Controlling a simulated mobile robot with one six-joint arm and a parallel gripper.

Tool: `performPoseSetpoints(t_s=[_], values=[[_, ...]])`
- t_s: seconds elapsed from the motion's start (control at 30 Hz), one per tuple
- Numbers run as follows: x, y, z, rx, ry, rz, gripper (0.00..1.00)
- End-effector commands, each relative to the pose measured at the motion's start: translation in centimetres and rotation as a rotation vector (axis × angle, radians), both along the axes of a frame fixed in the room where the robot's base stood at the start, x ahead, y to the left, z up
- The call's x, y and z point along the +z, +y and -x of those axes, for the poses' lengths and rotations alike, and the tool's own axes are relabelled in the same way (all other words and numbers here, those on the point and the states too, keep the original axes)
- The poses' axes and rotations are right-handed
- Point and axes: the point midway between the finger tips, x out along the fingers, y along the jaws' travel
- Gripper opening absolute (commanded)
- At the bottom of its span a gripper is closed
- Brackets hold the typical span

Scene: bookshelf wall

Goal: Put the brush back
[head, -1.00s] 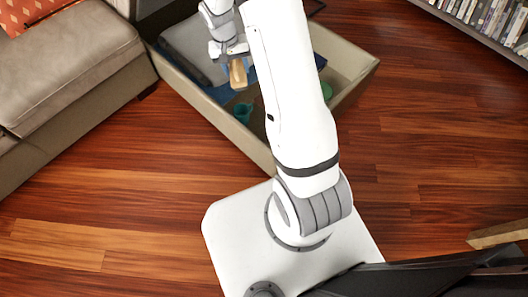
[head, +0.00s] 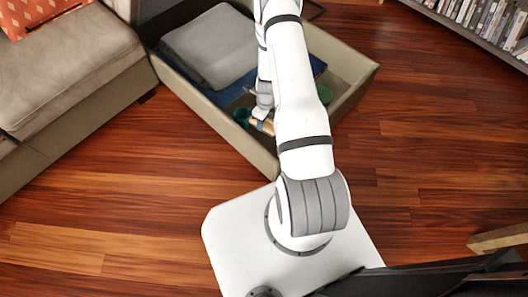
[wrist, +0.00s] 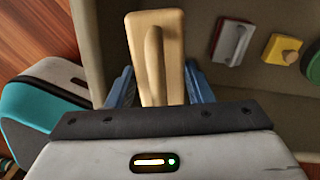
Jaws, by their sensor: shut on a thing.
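The brush (wrist: 158,45) is a tan, wood-coloured block with a raised ridge along its middle. In the wrist view my gripper (wrist: 160,88) is shut on it, with a blue finger at each side. In the head view the brush (head: 263,126) shows as a small tan piece below my gripper (head: 263,112), near the front corner of the open drawer (head: 222,122). My arm hides part of the drawer. I cannot tell whether the brush touches the drawer floor.
A red-and-white thing (wrist: 233,42) and a yellow block with a knob (wrist: 282,49) lie inside. A sofa (head: 75,60) stands left.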

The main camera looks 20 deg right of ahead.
Motion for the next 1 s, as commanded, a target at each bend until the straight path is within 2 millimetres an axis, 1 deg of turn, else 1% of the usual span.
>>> performPoseSetpoints(t_s=[0.03, 0.1, 0.2, 0.47, 0.63, 0.87, 1.0], values=[[-2.9, -0.2, 0.3, -0.042, 0.001, 0.002, 0.29], [-4.7, -0.5, 0.6, -0.091, -0.002, 0.005, 0.29], [-6.9, -0.8, 1.0, -0.140, -0.006, 0.009, 0.29], [-9.7, -1.0, 1.4, -0.187, -0.007, 0.012, 0.29], [-12.7, -1.0, 1.4, -0.186, -0.007, 0.012, 0.29], [-14.9, -1.0, 1.3, -0.184, -0.007, 0.012, 0.29], [-17.5, -1.0, 1.4, -0.186, -0.006, 0.011, 0.29]])
